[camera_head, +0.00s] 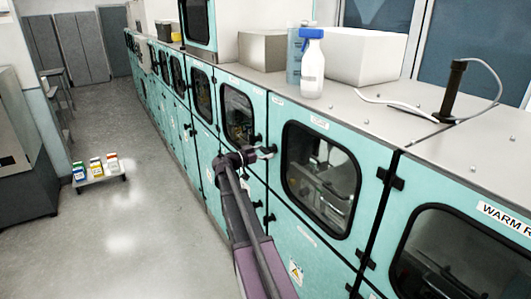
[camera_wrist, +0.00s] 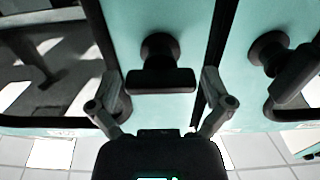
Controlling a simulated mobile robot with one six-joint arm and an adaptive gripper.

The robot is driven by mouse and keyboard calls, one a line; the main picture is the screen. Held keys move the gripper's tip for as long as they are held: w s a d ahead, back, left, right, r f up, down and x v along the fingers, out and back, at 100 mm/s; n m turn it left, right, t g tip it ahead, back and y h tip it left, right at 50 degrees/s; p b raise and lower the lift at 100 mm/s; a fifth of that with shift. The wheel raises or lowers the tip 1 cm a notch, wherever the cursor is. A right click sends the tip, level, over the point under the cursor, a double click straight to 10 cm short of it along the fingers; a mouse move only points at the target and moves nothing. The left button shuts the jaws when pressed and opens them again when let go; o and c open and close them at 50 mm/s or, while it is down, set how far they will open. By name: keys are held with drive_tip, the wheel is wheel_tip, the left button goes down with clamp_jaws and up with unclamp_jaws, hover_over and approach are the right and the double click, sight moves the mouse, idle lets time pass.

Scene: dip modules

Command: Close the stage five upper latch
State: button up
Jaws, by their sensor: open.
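A black latch (camera_wrist: 160,78) on a teal door panel is in the middle of the wrist view, beside a dark door seam. Its bar lies level across the picture on a round knob. My gripper (camera_wrist: 160,88) is open, one finger on each side of the latch bar, not visibly gripping it. A second black latch (camera_wrist: 288,72) is right of the seam, its bar tilted. In the head view, my gripper (camera_head: 265,151) is at the front of the teal machine, near the door edge. The stage label cannot be read.
Teal doors with dark windows (camera_head: 320,177) line the machine. On its top are a spray bottle (camera_head: 312,68), a white box (camera_head: 367,56) and a black post with a cable (camera_head: 453,90). A low cart (camera_head: 98,178) with small boxes stands on the otherwise open floor at left.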

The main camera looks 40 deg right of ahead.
drive_tip(key=shift+c, duration=0.2)
drive_tip(key=c, duration=0.9)
drive_tip(key=n, duration=1.3)
drive_tip(key=shift+n, duration=2.5)
